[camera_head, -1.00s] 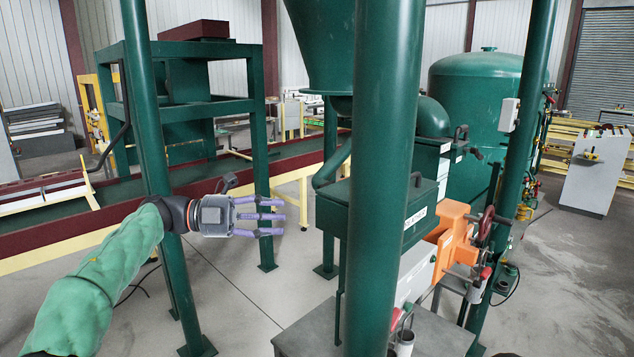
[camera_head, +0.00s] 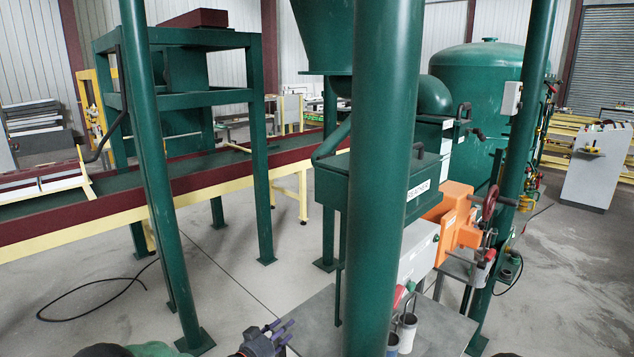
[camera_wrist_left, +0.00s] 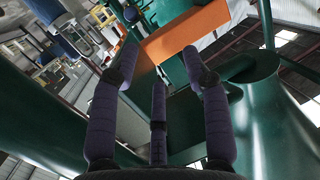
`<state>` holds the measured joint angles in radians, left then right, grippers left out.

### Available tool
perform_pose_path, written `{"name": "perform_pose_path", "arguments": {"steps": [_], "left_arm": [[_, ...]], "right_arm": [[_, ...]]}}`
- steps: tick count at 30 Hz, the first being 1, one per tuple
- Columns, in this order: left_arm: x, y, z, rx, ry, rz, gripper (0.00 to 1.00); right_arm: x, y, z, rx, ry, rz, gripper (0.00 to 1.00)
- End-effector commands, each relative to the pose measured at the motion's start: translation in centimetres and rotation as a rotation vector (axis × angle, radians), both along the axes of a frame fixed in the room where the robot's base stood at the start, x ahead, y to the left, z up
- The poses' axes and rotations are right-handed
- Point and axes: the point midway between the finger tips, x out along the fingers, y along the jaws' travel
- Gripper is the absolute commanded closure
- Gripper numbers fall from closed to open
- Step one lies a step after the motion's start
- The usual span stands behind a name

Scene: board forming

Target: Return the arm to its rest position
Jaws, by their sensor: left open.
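My left gripper (camera_head: 280,332) is low at the bottom edge of the head view, with its dark body and purple fingers partly cut off. A bit of my green left sleeve shows at the bottom left of it. In the left wrist view, the three purple fingers of the left gripper (camera_wrist_left: 160,85) are spread apart with nothing between them. Beyond them are an orange block and green machine parts, seen tilted. My right gripper is not in view.
A thick green post (camera_head: 385,180) stands close in front, and a thinner green post (camera_head: 160,190) stands left. A grey table (camera_head: 440,325) with cups is right of the gripper. An orange machine part (camera_head: 455,215) sits behind it. Bare floor (camera_head: 225,285) lies between the posts.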

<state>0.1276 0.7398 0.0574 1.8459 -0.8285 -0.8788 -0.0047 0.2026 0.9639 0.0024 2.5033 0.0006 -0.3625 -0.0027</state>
Motion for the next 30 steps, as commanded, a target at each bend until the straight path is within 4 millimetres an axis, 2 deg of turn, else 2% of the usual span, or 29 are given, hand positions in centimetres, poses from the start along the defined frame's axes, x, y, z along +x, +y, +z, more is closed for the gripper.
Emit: {"name": "perform_pose_path", "arguments": {"steps": [1, 3, 5, 6, 8, 9, 11, 12, 14, 15, 18, 22, 24, 26, 30], "left_arm": [[-1.6, 0.1, -4.3, -0.016, 0.108, 0.034, 0.53], [-3.9, 0.4, -9.1, -0.031, 0.249, 0.084, 0.53], [-6.3, 0.5, -13.1, -0.042, 0.37, 0.124, 0.53], [-8.0, 0.5, -15.6, -0.048, 0.451, 0.148, 0.53], [-11.0, 0.6, -19.1, -0.056, 0.573, 0.185, 0.53], [-13.1, 0.6, -21.4, -0.061, 0.653, 0.211, 0.53], [-16.6, 0.6, -24.5, -0.066, 0.777, 0.246, 0.53], [-19.0, 0.6, -26.3, -0.067, 0.857, 0.268, 0.53], [-22.9, 0.5, -28.8, -0.068, 0.98, 0.302, 0.53], [-25.5, 0.4, -30.2, -0.068, 1.06, 0.324, 0.53], [-31.6, 0.3, -32.8, -0.066, 1.24, 0.374, 0.53], [-37.7, 0.0, -34.3, -0.062, 1.414, 0.42, 0.53], [-39.7, -0.1, -34.6, -0.059, 1.473, 0.436, 0.53], [-40.8, -0.1, -34.7, -0.059, 1.504, 0.445, 0.53], [-41.4, -0.1, -34.7, -0.057, 1.522, 0.449, 0.53]], "right_arm": [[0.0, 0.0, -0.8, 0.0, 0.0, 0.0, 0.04], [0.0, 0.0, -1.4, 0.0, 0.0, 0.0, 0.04], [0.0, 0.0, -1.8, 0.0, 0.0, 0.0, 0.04], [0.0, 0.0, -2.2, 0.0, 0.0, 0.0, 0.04], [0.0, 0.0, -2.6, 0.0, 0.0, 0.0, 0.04], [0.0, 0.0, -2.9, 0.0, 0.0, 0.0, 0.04], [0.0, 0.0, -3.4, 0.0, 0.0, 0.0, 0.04], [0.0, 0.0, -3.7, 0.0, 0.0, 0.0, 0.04], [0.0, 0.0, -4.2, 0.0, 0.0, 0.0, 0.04], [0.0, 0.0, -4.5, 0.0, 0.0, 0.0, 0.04], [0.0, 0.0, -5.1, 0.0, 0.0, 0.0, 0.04], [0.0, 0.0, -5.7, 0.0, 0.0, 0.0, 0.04], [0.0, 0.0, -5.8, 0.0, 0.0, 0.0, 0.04], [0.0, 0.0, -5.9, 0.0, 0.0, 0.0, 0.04], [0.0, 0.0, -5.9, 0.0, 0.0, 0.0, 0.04]]}}
